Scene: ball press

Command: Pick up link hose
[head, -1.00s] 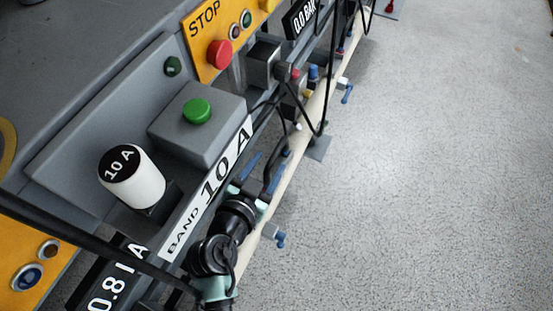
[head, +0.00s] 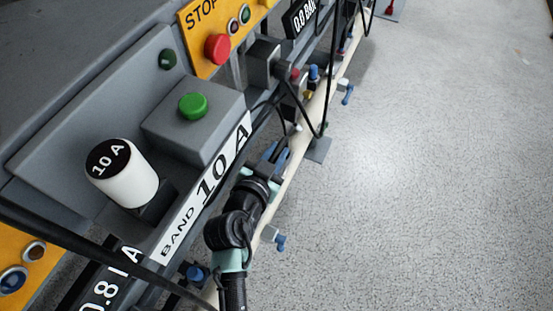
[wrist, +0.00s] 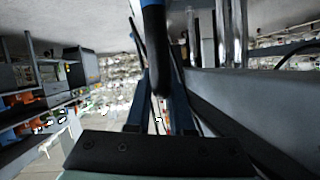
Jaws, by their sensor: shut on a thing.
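The link hose shows in the wrist view as a thick black tube (wrist: 155,48) with a blue band at the top, standing between the blue fingers of my gripper (wrist: 157,88). My gripper is shut on it. In the head view my gripper (head: 274,154) is beside the pale rail, just right of the "BAND 10 A" label. There the hose's dark upper part (head: 284,140) is small and partly hidden by the fingers. Where the hose's ends lie cannot be told.
A grey press panel with a green button (head: 193,106), red stop button (head: 218,48) and white knob (head: 130,180) stands left of my arm. A pale rail (head: 294,168) with blue-handled valves (head: 347,94) runs beside it. Black cables hang nearby. The floor to the right is clear.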

